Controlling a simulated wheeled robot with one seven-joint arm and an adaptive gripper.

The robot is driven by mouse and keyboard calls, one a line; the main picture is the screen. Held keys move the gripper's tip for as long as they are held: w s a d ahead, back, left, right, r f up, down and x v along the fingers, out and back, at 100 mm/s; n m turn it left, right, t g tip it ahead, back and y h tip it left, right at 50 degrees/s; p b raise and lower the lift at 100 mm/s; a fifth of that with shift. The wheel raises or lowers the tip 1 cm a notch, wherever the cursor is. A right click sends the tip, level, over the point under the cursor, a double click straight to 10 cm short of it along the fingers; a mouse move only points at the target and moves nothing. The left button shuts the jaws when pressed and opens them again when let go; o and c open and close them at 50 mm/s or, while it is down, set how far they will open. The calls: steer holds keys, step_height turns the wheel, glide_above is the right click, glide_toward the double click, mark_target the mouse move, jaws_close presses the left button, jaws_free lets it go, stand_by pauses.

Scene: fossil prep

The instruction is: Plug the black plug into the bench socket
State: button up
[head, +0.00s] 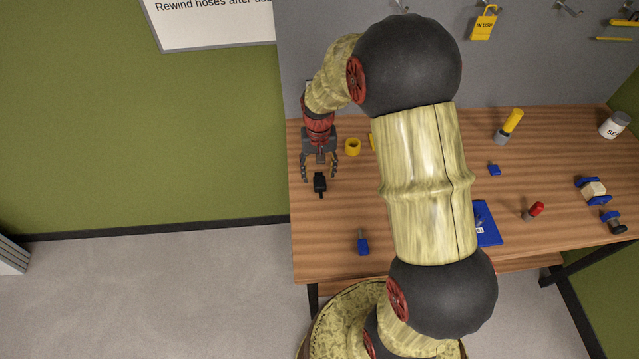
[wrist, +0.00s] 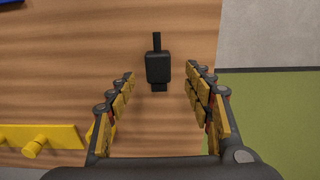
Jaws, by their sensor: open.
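The black plug (head: 320,183) lies on the wooden bench near its left edge. In the wrist view the plug (wrist: 158,67) shows between and just beyond the fingertips, with a thin stem at its far end. My gripper (head: 319,174) is open and empty, with its fingers on either side of the line to the plug. In the wrist view my gripper (wrist: 162,78) has a clear gap on both sides of the plug. I cannot make out the bench socket in either view; my arm covers part of the bench.
A yellow ring-shaped thing (head: 353,147) stands right of my gripper. A blue-handled thing (head: 363,243) lies near the front edge. A blue book-like item (head: 487,224), a red-tipped item (head: 534,211) and a white jar (head: 614,125) are farther right. The wooden bench (head: 320,245) is bare at front left.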

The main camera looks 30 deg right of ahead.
mark_target(320, 181)
steer(key=f, duration=0.4)
steer(key=shift+w+d+f+b, duration=0.1)
steer(key=shift+d+f+b, duration=0.1)
steer(key=shift+b, duration=0.15)
steer(key=shift+r, duration=0.1)
steer(key=shift+c, duration=1.1)
steer(key=c, duration=1.1)
